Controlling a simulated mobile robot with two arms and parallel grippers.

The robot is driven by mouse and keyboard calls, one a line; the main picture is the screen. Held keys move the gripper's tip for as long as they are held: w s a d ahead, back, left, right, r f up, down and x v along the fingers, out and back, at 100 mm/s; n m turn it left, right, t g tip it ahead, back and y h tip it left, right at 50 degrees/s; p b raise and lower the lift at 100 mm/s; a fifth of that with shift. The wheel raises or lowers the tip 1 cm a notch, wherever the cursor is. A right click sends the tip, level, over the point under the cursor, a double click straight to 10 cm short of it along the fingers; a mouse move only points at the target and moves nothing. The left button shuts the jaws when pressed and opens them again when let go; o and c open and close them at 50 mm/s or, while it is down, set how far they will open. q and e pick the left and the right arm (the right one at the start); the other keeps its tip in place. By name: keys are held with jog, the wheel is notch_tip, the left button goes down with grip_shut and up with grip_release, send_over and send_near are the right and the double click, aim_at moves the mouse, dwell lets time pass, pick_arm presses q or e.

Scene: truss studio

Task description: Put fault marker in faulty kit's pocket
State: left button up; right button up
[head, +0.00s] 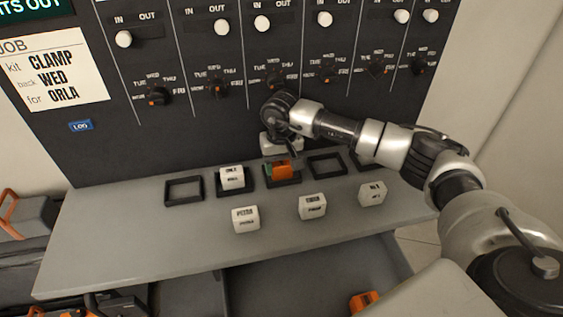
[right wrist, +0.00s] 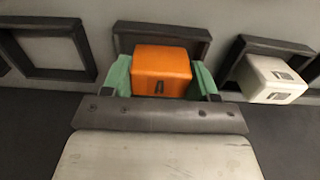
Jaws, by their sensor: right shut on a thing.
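The fault marker appears as an orange cube (head: 282,169) at the middle pocket of the shelf; it also shows in the right wrist view (right wrist: 161,72) with a small dark mark on its face. My right gripper (head: 281,168) is shut on it, with a green finger pad on either side in the right wrist view. The cube is over or inside a black square pocket frame (right wrist: 124,42); I cannot tell whether it touches the bottom. The frame's near side is hidden by the gripper in the wrist view. My left gripper is not in view.
A white cube (head: 232,177) sits in the pocket left of the orange cube. Empty pockets (head: 184,190) and (head: 326,165) lie further along. White cubes (head: 245,218), (head: 313,206) and (head: 371,193) stand in front on the grey shelf (head: 130,240). A dark panel (head: 200,130) with dials rises behind.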

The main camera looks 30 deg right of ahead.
aim_at(281, 163)
jog(key=shift+f, duration=0.25)
jog(key=o, duration=0.9)
jog(key=shift+r, duration=0.1)
jog(key=shift+c, duration=0.2)
jog(key=shift+r, duration=0.2)
jog(key=shift+w+r, duration=0.15)
jog(key=shift+r, duration=0.05)
jog(key=shift+o, duration=0.2)
jog(key=r+b, duration=0.1)
jog(key=r, duration=0.2)
jog(key=r+b, duration=0.1)
jog(key=r, duration=0.2)
jog(key=shift+s+r, duration=0.2)
jog(key=shift+r, duration=0.15)
jog(key=shift+w+r, duration=0.15)
jog(key=shift+r, duration=0.05)
jog(key=shift+f, duration=0.1)
